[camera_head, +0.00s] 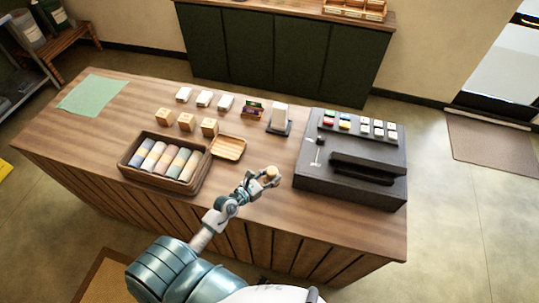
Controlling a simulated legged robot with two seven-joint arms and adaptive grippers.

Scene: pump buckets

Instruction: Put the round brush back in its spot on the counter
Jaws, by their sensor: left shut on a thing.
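My left gripper (265,179) reaches in from the lower left and hovers over the front part of the wooden counter (245,205), left of the dark register. It is shut on the small tan round brush (272,171), whose light top shows at the fingertips. The fingers hide the rest of the brush, and I cannot tell its gap above the counter. A small wooden tray (229,148) lies behind and left of the gripper and looks empty. My right gripper is not in view.
A brown box of rolled cloths (165,160) stands left of the gripper. The dark cash register (350,160) is to the right. Several wooden blocks, white soaps and a card stand (279,118) line the back. A green mat (92,95) lies far left. Counter around the gripper is clear.

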